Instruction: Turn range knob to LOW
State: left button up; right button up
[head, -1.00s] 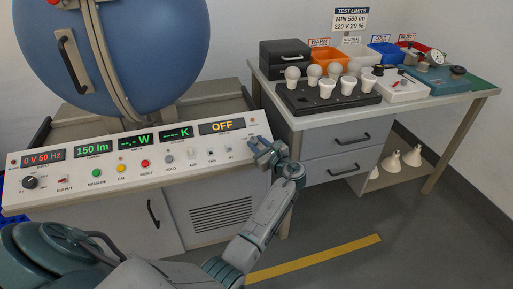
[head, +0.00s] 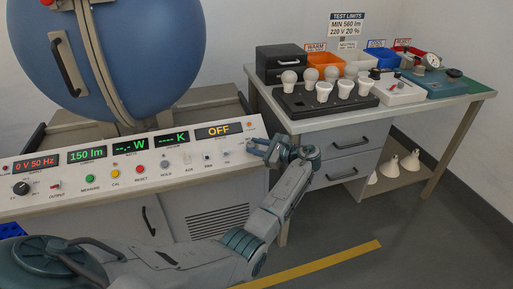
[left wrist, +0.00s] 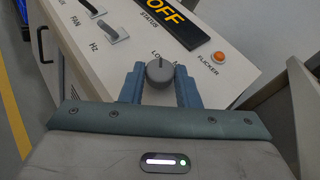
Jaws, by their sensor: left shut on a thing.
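In the head view my left gripper (head: 268,149) is at the panel's right end and hides the knob. My right gripper is not in view.
An orange flicker button (left wrist: 218,57) is right of the knob, and grey switches (left wrist: 112,32) are left. A workbench (head: 400,106) with bulbs in a black rack (head: 300,108) stands right of the console.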

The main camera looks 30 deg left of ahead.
pick_arm(q)
jog(key=o, duration=1)
jog(key=d, duration=0.3)
jog(key=d+r, duration=0.1)
jog(key=d, duration=0.6)
jog(key=shift+w+d+r, duration=0.2)
jog(key=shift+d+r, duration=0.05)
jog(key=shift+d, duration=0.05)
